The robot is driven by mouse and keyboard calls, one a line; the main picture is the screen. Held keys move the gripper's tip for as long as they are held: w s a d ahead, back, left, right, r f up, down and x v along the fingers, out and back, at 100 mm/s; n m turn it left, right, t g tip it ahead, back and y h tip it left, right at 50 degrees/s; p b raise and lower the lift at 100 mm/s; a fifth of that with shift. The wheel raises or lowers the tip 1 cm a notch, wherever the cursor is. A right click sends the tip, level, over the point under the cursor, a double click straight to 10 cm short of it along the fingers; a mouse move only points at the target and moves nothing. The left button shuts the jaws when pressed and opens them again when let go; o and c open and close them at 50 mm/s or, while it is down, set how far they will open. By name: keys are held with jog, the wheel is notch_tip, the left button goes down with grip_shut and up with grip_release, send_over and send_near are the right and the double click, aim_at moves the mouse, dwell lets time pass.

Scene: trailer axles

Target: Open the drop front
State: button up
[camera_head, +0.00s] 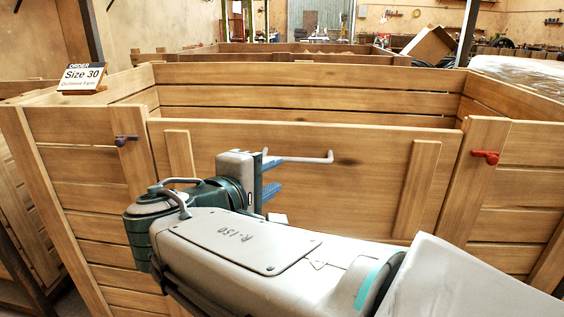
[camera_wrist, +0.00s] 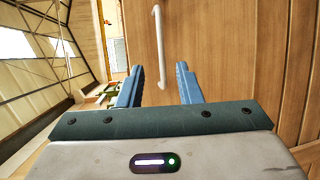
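The drop front (camera_head: 345,190) is a wooden panel in the front of a slatted crate, between two posts; it looks upright. A pale bar handle (camera_head: 300,159) is near its top; it also shows in the wrist view (camera_wrist: 158,45). My gripper (camera_head: 274,174) is open at the handle's left end. In the wrist view, its blue fingers (camera_wrist: 160,78) stand either side of the handle's near end, with gaps on both sides. A dark latch (camera_head: 124,140) is on the left post and a red latch (camera_head: 487,157) on the right post; both lie roughly level.
More wooden crates (camera_head: 285,49) stand behind. A cardboard box (camera_head: 430,45) is at the back right. My arm covers the lower middle of the panel.

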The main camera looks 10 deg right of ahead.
aim_at(302, 161)
jog(key=b+x, duration=0.2)
jog(key=x, duration=1.1)
jog(key=shift+f, duration=0.1)
grip_shut()
